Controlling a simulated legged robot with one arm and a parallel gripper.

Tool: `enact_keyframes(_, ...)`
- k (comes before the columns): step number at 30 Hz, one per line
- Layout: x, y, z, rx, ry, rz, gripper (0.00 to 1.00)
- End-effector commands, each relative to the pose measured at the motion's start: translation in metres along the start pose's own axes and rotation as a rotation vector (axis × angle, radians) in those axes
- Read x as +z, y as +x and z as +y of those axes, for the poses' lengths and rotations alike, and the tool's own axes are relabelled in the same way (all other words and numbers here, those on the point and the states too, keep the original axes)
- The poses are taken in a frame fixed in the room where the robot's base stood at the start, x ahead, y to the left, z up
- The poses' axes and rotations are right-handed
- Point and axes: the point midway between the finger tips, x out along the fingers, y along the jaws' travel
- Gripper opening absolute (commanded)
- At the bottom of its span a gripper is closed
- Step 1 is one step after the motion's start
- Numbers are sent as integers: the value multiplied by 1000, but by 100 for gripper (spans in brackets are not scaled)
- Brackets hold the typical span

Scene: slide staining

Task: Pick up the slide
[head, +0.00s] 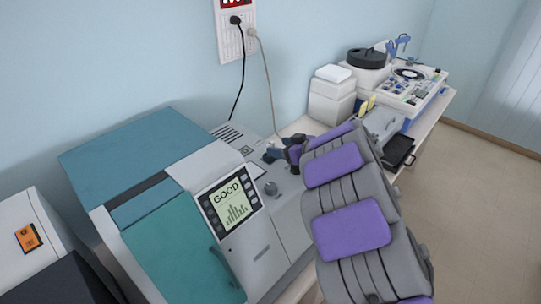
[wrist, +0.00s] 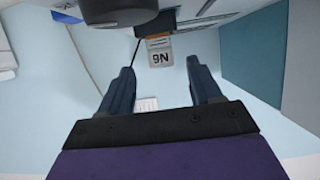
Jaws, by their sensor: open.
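A small pale piece marked with what looks like "N6", upside down, which appears to be the slide (wrist: 160,57), shows in the wrist view beyond the fingertips, in line with the gap between them. An orange and grey band lies at its far end. My gripper (wrist: 160,66) is open, with its two dark blue fingers apart and nothing between them. In the head view my gripper (head: 273,152) is over the back right of the teal and white machine (head: 205,168). I cannot make out the slide there.
The machine has a screen (head: 230,203) reading GOOD and a knob (head: 271,189). White boxes (head: 332,97) and a device with a black round lid (head: 368,57) stand farther along the bench. A cable (head: 268,85) hangs from the wall socket behind my gripper.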

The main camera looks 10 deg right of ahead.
Motion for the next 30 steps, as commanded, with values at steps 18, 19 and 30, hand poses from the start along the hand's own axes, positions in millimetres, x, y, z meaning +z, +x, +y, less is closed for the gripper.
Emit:
enact_keyframes(18,2,37,-1,0,-2,1,52)
enact_keyframes(19,2,37,-1,0,-2,1,49)
enact_keyframes(30,1,37,-1,0,-2,1,14)
